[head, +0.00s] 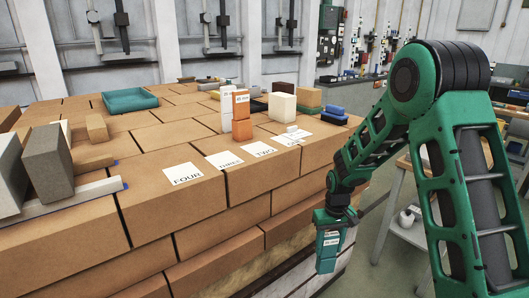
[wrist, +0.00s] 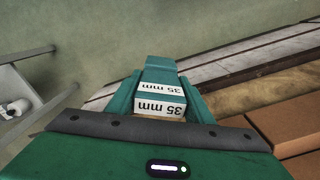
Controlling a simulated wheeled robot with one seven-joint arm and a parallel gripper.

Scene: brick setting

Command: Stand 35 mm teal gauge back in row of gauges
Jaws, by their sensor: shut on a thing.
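My gripper (head: 331,218) is shut on the teal gauge (head: 327,262) and holds it off the right front side of the brick stack, beyond its edge. In the wrist view the teal gauge (wrist: 160,72) sits between the fingers, with white "35 mm" labels facing the camera. On the brick top (head: 150,140), white cards lie in a line, including FOUR (head: 183,173), THREE (head: 224,159) and TWO (head: 259,149). A card at the right end is partly covered by a small pale piece. An orange gauge (head: 241,112) and a white gauge (head: 226,108) stand behind the cards.
A cream block (head: 282,109), a yellow-topped block (head: 308,97) and blue pieces (head: 333,113) stand at the back right. Grey blocks (head: 47,160) and a long strip (head: 70,198) are at the left. A teal tray (head: 130,100) lies behind. The left middle brick top is mostly clear.

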